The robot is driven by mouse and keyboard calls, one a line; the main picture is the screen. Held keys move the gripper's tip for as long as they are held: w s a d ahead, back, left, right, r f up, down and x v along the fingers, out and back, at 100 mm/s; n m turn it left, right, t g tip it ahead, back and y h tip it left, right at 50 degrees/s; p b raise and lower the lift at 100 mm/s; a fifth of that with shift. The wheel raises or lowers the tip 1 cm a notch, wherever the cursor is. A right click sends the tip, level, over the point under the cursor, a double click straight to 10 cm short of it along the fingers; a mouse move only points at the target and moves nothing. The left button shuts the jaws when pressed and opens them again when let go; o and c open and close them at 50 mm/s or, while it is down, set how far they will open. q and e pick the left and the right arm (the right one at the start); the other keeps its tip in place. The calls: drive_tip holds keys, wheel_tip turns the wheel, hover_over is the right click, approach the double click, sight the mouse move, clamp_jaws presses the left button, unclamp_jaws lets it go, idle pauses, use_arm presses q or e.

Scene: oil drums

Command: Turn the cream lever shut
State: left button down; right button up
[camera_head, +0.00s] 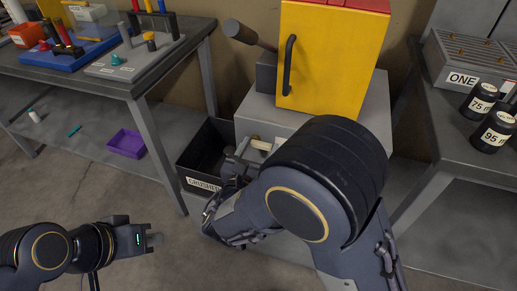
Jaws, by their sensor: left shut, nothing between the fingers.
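A small cream piece (261,144), which looks like the lever, shows low on the front of the grey block under the yellow cabinet. My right arm hides much of what is around it. My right gripper (252,153) is right at the cream piece, with finger parts beside it. I cannot tell whether its fingers touch or hold the piece. My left gripper (154,240) is shut and empty, over the floor at the lower left, well away from the cream piece.
A yellow cabinet (329,60) with a dark handle stands on the grey block. A black bin labelled CRUSHED (198,184) is left of the block. Benches flank both sides; the right one holds labelled black weights (492,131). A purple tray (126,143) is on the left lower shelf.

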drive_tip(key=c, duration=0.5)
drive_tip(key=shift+r+n+p, duration=0.2)
drive_tip(key=shift+n+p, duration=0.2)
drive_tip(key=shift+p, duration=0.35)
drive_tip(key=shift+c, duration=0.2)
drive_tip(key=n+p, duration=0.3)
drive_tip(key=p, duration=0.1)
drive_tip(key=a+r+n+p, duration=0.1)
drive_tip(key=n+p, duration=0.6)
drive_tip(key=p, duration=0.1)
drive_tip(key=shift+w+a+r, duration=0.2)
drive_tip(key=shift+a, duration=0.05)
drive_tip(key=n+p, duration=0.1)
drive_tip(key=n, duration=0.1)
drive_tip(key=n+p, duration=0.1)
drive_tip(key=p, duration=0.1)
drive_tip(key=shift+w+a+n, duration=0.1)
drive_tip(key=shift+a+n, duration=0.2)
drive_tip(key=shift+n, duration=0.1)
drive_tip(key=shift+w+a+f+n+p, duration=0.15)
drive_tip(key=shift+n+p, duration=0.35)
drive_tip(key=shift+n, duration=0.3)
drive_tip(key=shift+s+a+f+n+p, duration=0.15)
drive_tip(key=shift+n+p, duration=0.35)
drive_tip(key=shift+n, duration=0.3)
drive_tip(key=shift+w, duration=0.1)
drive_tip(key=o, duration=1)
